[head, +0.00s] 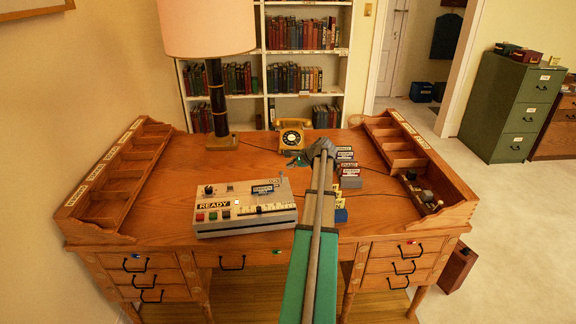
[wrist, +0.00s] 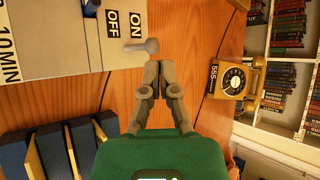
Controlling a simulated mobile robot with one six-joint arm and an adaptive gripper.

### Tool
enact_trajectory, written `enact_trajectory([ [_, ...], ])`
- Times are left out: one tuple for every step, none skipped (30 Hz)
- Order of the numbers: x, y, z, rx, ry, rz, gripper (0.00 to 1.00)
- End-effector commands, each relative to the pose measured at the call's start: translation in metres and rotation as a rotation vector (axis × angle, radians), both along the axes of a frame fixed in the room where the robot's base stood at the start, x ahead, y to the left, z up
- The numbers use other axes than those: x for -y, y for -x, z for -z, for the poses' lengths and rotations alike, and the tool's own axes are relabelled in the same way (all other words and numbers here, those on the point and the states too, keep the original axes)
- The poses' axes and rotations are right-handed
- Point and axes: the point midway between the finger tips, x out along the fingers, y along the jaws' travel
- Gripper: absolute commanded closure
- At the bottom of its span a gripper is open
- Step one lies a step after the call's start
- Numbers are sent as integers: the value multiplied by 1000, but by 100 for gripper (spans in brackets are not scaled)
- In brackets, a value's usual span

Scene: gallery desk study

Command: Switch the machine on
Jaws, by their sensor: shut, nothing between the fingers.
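The machine is a pale box (head: 246,222) on the desk, with a READY label, coloured buttons and a row of small marks on its front. The lever also shows at the machine's back right corner in the head view (head: 281,176). I cannot tell which setting it is in. My gripper (wrist: 152,64) is shut and empty, its fingertips close to the knob; contact is unclear. In the head view my gripper (head: 322,148) is beyond the machine's right side.
A yellow telephone (head: 291,136) stands behind the machine, and a lamp (head: 218,105) at the back left. Labelled blocks (head: 345,168) stand right of my arm. Wooden pigeonhole racks line the left (head: 112,182) and right (head: 428,178) sides of the desk.

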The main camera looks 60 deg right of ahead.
Motion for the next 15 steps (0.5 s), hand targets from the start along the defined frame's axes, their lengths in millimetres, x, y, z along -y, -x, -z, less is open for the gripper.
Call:
enact_trajectory([
  [0,3,-9,0,0,0,100],
  [1,4,-12,0,0,0,100],
  [1,8,-15,0,0,2,100],
  [2,11,-17,0,0,2,100],
  [2,13,-20,1,1,3,100],
  [2,16,-23,1,1,2,100],
  [3,18,-26,1,1,2,100],
  [3,20,-28,0,0,2,100],
  [3,22,-31,0,0,2,100],
  [3,24,-34,1,0,1,100],
  [3,26,-36,1,0,1,100],
  [4,29,-40,0,-1,1,100],
  [4,31,-42,0,-1,1,100],
  [4,33,-44,0,0,0,100],
  [4,36,-48,0,0,0,100],
])
